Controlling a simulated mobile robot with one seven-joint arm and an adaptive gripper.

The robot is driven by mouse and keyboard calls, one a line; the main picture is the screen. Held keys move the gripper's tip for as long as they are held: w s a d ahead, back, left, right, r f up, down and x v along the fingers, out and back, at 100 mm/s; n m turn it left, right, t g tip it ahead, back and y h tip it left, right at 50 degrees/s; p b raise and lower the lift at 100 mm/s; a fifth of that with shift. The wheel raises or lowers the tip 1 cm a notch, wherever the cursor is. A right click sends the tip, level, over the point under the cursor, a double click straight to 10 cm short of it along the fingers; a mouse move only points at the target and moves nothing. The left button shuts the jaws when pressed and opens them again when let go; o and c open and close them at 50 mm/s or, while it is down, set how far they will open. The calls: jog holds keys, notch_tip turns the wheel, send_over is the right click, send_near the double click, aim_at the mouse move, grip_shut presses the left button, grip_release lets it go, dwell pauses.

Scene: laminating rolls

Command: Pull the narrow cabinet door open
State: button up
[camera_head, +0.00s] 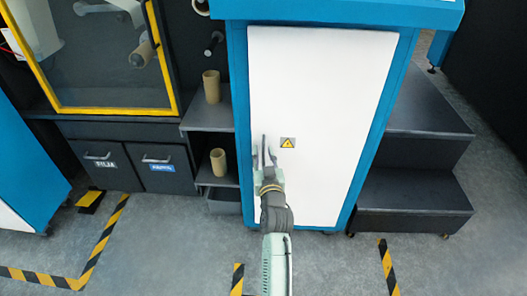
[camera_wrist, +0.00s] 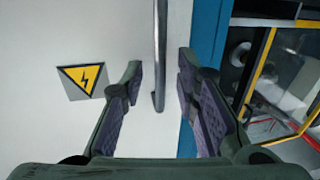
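The narrow cabinet door (camera_head: 325,90) is a white panel in a blue frame. It looks shut, with a yellow lightning warning label (camera_head: 288,142) on it. In the wrist view the door handle (camera_wrist: 160,40) is a vertical grey metal bar near the door's edge, beside the blue frame. My gripper (camera_head: 266,155) is in front of the left part of the door. In the wrist view my gripper (camera_wrist: 160,78) is open, with one finger on each side of the bar's lower end and gaps showing. In the head view the handle is hard to make out behind the gripper.
Dark steps (camera_head: 415,190) stand right of the cabinet. The grey floor (camera_head: 160,240) in front is open, with striped tape.

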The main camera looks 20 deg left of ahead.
jog(key=shift+w+a, duration=0.2)
jog(key=shift+w, duration=0.2)
jog(key=shift+c, duration=0.2)
grip_shut()
dwell(0.5)
